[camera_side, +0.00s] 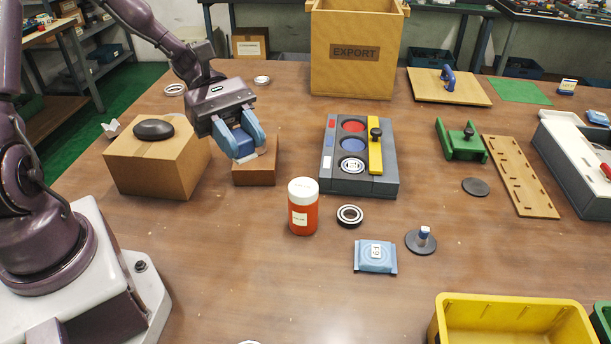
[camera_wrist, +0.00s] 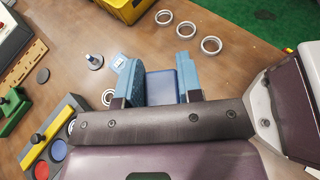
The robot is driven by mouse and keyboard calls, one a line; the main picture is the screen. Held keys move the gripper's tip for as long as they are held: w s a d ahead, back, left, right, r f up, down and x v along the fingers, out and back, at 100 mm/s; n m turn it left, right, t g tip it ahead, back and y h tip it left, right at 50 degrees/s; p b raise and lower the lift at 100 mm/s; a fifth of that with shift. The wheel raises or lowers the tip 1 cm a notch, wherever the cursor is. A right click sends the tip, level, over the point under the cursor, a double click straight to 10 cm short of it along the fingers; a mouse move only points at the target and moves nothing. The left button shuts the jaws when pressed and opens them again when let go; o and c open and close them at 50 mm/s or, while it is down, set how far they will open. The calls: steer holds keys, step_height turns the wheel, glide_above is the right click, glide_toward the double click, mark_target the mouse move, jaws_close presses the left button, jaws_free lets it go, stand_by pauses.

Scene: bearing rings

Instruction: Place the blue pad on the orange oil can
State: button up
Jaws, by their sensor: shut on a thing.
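My gripper (camera_side: 250,150) is shut on the blue pad (camera_side: 239,141), a dark blue block between its light blue fingers. In the wrist view the pad (camera_wrist: 161,87) fills the gap between the fingers. The gripper is just above or at a small cardboard box (camera_side: 254,175); I cannot tell whether the pad touches it. The orange oil can (camera_side: 303,216), with a white cap and a pale label, stands upright on the table, right of and nearer than the gripper. Nothing is on its cap. I cannot make it out in the wrist view.
A larger cardboard box (camera_side: 155,166) with a dark oval object stands left. A grey fixture (camera_side: 358,186) with coloured wells lies behind the can. A bearing ring (camera_side: 350,216), a light blue packet (camera_side: 376,257) and a knobbed disc (camera_side: 421,241) lie right of the can. The front-left table is mostly clear.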

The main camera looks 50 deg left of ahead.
steer(key=w+f, duration=0.3)
steer(key=w, duration=0.3)
glide_above(307, 189)
steer(key=s, duration=0.1)
step_height(307, 189, down, 4)
steer(key=shift+f, duration=0.25)
steer(key=shift+w+f, duration=0.45)
steer(key=shift+f, duration=1.65)
steer(key=o, duration=0.9)
